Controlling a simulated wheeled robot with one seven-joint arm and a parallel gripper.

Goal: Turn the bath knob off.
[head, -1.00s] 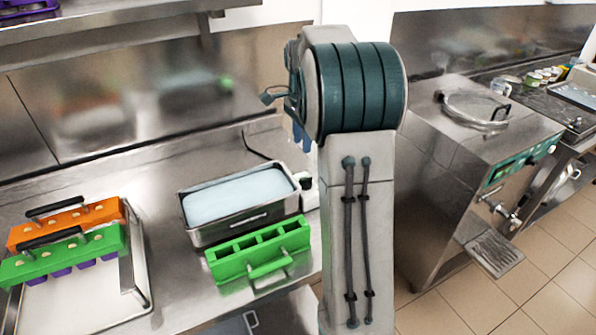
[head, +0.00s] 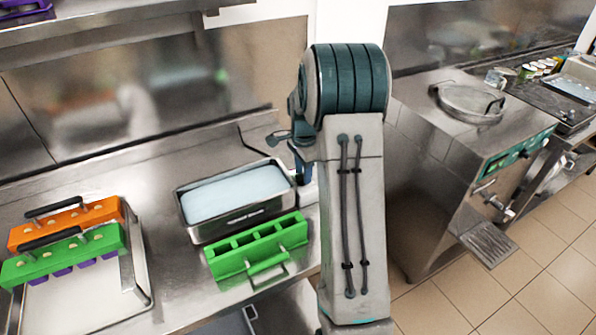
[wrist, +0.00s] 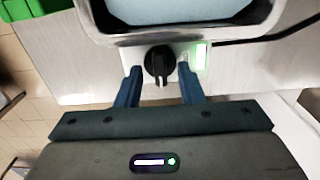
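The bath (head: 240,195) is a steel tub of pale blue liquid on the counter in the head view. Its rim and liquid (wrist: 185,8) show at the top of the wrist view. The bath knob (wrist: 158,63) is black and round with a raised grip, on the bath's pale end housing beside a lit green-white display (wrist: 201,56). My gripper (wrist: 160,74) is open, its two blue fingers on either side of the knob, with gaps visible. I cannot tell whether they reach its depth. In the head view my arm mostly hides the knob's end.
A green mould holder (head: 258,246) stands against the bath's front side. A tray (head: 90,305) with orange (head: 66,222) and green (head: 62,255) mould holders is at left. A cable runs behind the bath. A steel machine (head: 470,140) stands right, across a floor gap.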

